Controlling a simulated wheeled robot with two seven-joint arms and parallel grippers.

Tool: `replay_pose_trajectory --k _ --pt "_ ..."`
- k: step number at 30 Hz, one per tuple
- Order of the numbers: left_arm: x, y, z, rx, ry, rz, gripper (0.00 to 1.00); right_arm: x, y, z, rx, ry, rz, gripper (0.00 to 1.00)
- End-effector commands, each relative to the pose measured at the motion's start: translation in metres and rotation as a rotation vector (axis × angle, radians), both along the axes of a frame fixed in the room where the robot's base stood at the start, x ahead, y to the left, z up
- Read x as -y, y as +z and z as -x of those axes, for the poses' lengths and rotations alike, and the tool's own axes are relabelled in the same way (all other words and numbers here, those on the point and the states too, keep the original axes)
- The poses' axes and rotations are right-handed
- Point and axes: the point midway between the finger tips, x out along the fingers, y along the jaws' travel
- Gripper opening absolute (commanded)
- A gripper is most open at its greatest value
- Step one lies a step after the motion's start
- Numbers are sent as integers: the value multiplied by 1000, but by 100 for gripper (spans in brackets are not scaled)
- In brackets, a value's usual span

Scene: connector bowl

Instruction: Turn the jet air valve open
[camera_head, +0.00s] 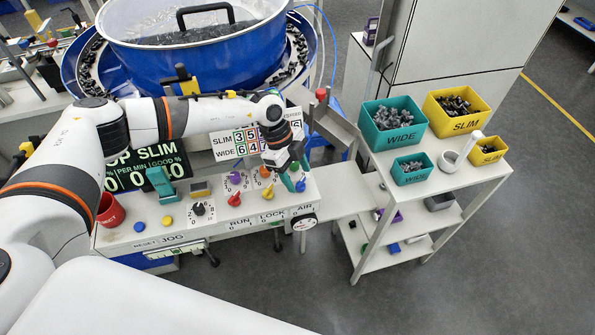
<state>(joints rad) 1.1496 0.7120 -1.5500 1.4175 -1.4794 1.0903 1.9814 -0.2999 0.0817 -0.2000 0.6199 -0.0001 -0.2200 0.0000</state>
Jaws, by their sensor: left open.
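The control panel (175,228) carries several coloured knobs. I cannot read which knob is the jet air valve. My left gripper (290,172) is open at the panel's back right, pointing down just behind and left of the teal knob. Its fingertips are small and partly hidden, and I cannot tell whether they touch a knob. An orange knob (265,171) is left of it. My right gripper is out of view.
A blue bowl feeder (190,62) stands behind the panel. A red knob (234,199) and a yellow knob (268,197) stick up nearby. A white cart (440,190) at the right holds teal and yellow bins. The floor at the lower right is clear.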

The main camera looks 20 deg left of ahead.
Motion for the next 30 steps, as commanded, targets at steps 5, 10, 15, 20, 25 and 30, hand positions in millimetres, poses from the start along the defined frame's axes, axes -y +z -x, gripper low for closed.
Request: replay_pose_trajectory --k 5,10,15,20,25,30 --pt "3 -8 1 0 -1 0 60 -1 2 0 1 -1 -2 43" --pt "4 -9 1 0 -1 0 60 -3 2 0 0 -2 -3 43" --pt "4 -9 1 0 -1 0 44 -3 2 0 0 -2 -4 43" --pt "4 -8 1 0 -1 1 17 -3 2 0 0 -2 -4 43" --pt "4 -8 1 0 -6 1 15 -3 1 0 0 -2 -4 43" --pt "4 -9 0 1 -46 1 15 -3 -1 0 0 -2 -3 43"
